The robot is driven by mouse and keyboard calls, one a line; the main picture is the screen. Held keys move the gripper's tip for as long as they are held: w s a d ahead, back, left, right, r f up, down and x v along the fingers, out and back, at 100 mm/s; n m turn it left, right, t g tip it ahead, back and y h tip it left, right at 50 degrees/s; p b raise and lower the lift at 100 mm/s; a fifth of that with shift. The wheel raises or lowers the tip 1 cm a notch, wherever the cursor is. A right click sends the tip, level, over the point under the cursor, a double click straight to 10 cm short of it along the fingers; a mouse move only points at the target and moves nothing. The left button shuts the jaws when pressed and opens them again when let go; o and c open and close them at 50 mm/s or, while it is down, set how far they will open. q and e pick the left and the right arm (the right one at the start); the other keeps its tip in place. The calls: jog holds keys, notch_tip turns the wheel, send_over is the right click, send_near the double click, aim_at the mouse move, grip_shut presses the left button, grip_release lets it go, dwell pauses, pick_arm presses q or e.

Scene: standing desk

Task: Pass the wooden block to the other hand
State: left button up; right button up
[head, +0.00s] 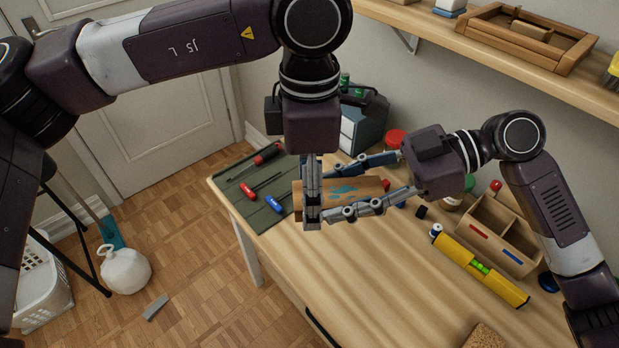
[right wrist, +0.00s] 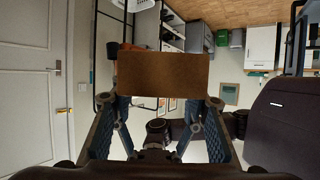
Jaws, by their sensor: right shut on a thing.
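The wooden block (head: 345,189) is held level above the desk, with blue marks on its side. My right gripper (head: 362,186) is shut on it, one finger along each side. In the right wrist view the brown block (right wrist: 163,74) spans the space between the fingertips. My left gripper (head: 312,192) points down and covers part of the block's left end in the head view.
A green mat (head: 240,182) with screwdrivers lies at the desk's left end. A yellow level (head: 480,268) and a wooden divided box (head: 492,232) stand at the right. A blue-grey toolbox (head: 362,125) is behind the grippers. The desk's middle front is clear.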

pick_arm(q)
jog(key=c, duration=1.3)
jog(key=shift+c, duration=0.2)
pick_arm(e)
jog(key=o, duration=1.3)
